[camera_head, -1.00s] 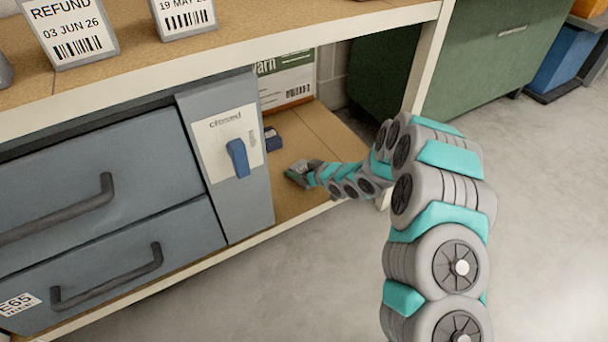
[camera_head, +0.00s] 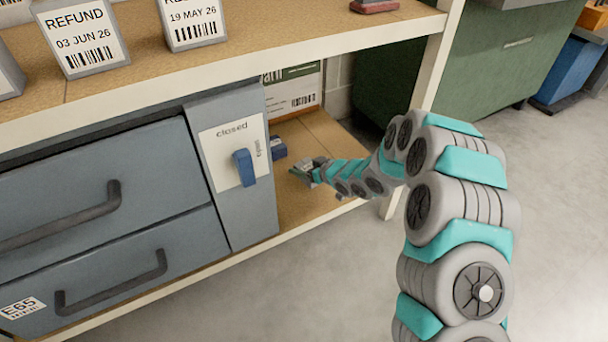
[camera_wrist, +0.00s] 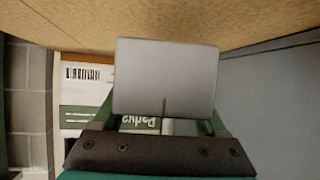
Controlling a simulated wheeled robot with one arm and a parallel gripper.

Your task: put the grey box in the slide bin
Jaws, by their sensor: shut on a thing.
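The grey box (camera_wrist: 165,78) fills the middle of the wrist view, between the green fingers of my gripper (camera_wrist: 163,118). My gripper is shut on it. In the head view my gripper (camera_head: 306,171) is small and low in the open bay right of the drawer unit, just above the wooden board. The box is hard to make out there, and I cannot tell whether it touches the board. I cannot pick out a slide bin with certainty in either view.
Left of my gripper stands a grey drawer unit (camera_head: 100,190). Its panel has a blue handle (camera_head: 244,167) by the word "closed". A small dark blue thing (camera_head: 278,147) and a printed carton (camera_head: 292,92) are behind. A shelf (camera_head: 250,38) with labelled grey boxes overhangs the bay.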

